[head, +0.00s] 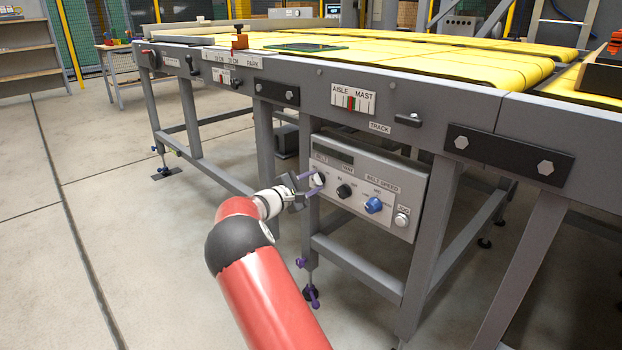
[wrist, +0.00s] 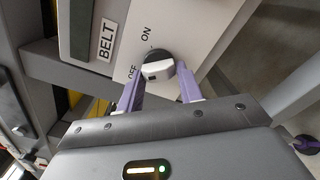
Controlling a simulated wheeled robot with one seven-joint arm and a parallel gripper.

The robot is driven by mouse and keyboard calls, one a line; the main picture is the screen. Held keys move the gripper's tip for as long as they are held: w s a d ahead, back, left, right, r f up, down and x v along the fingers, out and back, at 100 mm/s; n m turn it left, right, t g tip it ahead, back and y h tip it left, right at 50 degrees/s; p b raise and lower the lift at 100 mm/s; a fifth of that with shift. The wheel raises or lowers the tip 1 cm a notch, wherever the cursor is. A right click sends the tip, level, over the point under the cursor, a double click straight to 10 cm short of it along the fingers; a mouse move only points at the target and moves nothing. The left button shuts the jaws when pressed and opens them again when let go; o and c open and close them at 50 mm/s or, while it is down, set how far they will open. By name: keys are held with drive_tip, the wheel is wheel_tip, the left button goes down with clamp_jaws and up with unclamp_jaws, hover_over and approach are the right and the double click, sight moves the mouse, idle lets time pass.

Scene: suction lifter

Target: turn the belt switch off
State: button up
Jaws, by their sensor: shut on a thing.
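The belt switch is a white knob (wrist: 157,70) on a dark round base, with ON and OFF printed beside it and a BELT label nearby. In the head view the knob (head: 319,179) is at the left end of the grey control panel (head: 408,227). My gripper (wrist: 160,82) has its purple fingers on either side of the knob and is shut on it. In the head view my gripper (head: 311,180) reaches the panel from the left. The knob's exact setting is hard to tell from its small dark mark.
The panel also has a black knob (head: 344,191), a blue belt speed knob (head: 373,205) and a jog button (head: 402,220). It hangs under the grey frame of the yellow conveyor (head: 450,66). Frame legs stand close by; the floor on the left is clear.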

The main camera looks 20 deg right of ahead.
drive_tip(key=shift+f+n+p, duration=0.1)
drive_tip(key=shift+n+p, duration=0.35)
drive_tip(key=shift+n, duration=0.35)
drive_tip(key=o, duration=1)
drive_tip(key=shift+c, duration=0.2)
drive_tip(key=shift+a, duration=0.1)
drive_tip(key=v, duration=0.7)
drive_tip(key=shift+s+a, duration=0.2)
drive_tip(key=shift+a, duration=0.1)
